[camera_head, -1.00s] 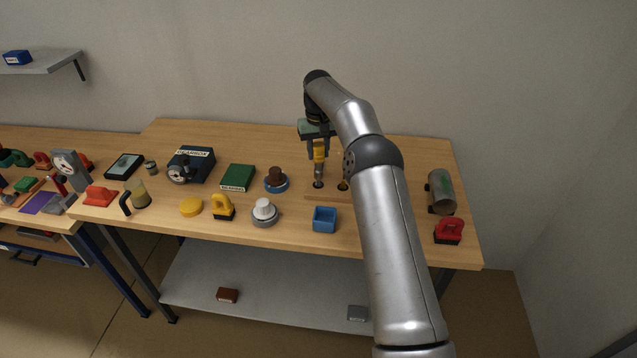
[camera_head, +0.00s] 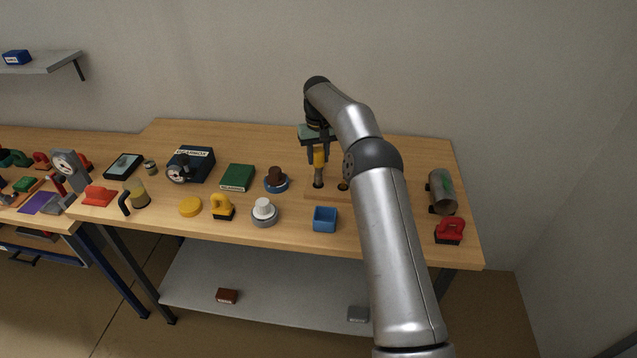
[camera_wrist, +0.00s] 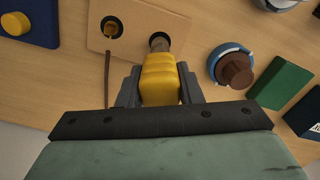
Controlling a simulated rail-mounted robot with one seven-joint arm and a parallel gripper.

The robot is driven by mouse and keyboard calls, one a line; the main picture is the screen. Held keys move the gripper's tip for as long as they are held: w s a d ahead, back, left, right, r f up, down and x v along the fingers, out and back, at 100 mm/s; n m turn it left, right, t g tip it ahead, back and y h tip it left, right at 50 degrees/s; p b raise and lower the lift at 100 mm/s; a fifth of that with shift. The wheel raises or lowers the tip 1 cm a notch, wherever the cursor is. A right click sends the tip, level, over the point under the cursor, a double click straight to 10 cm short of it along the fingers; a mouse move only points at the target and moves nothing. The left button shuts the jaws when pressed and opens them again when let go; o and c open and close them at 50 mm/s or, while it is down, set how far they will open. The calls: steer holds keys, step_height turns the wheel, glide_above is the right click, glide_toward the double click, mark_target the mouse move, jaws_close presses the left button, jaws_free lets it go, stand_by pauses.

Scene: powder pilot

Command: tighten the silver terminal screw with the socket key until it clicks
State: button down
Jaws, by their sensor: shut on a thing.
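I cannot make out the silver terminal screw; the key covers that hole.
A brown knob on a blue base (camera_head: 276,179) and a green box (camera_head: 237,177) lie left. A grey cylinder (camera_head: 441,191) and red-handled item (camera_head: 449,230) are right.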

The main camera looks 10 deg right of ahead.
steer(key=shift+f, duration=0.5)
steer(key=c, duration=0.9)
jaws_free()
